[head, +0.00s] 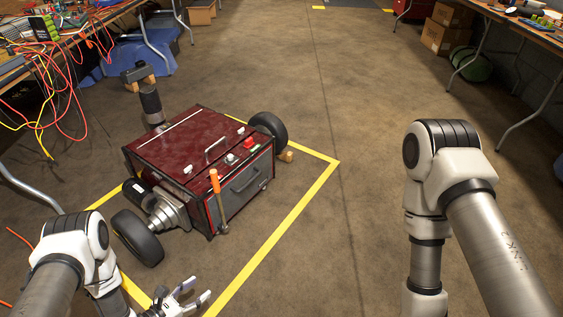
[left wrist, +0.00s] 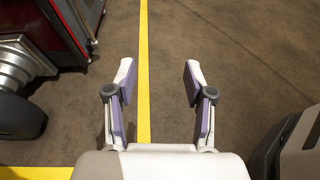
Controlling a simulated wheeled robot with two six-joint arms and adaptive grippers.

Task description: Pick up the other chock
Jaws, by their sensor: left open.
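A small wooden chock (head: 287,156) lies on the floor against the far right wheel (head: 268,130) of the dark red wheeled machine (head: 190,150). Small wooden pieces (head: 150,81) also show by the black part at the machine's far left; I cannot tell if they are chocks. No chock shows at the near left wheel (head: 138,238). My left gripper (head: 198,290) is open and empty, low over the floor in front of the machine. In the left wrist view its spread fingers (left wrist: 158,78) have only floor and yellow line between them. My right gripper is out of view.
A yellow floor line (head: 300,205) frames the machine. A cluttered table with cables (head: 55,70) is at the left. Cardboard boxes (head: 445,30) are at the far right. The middle floor is clear.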

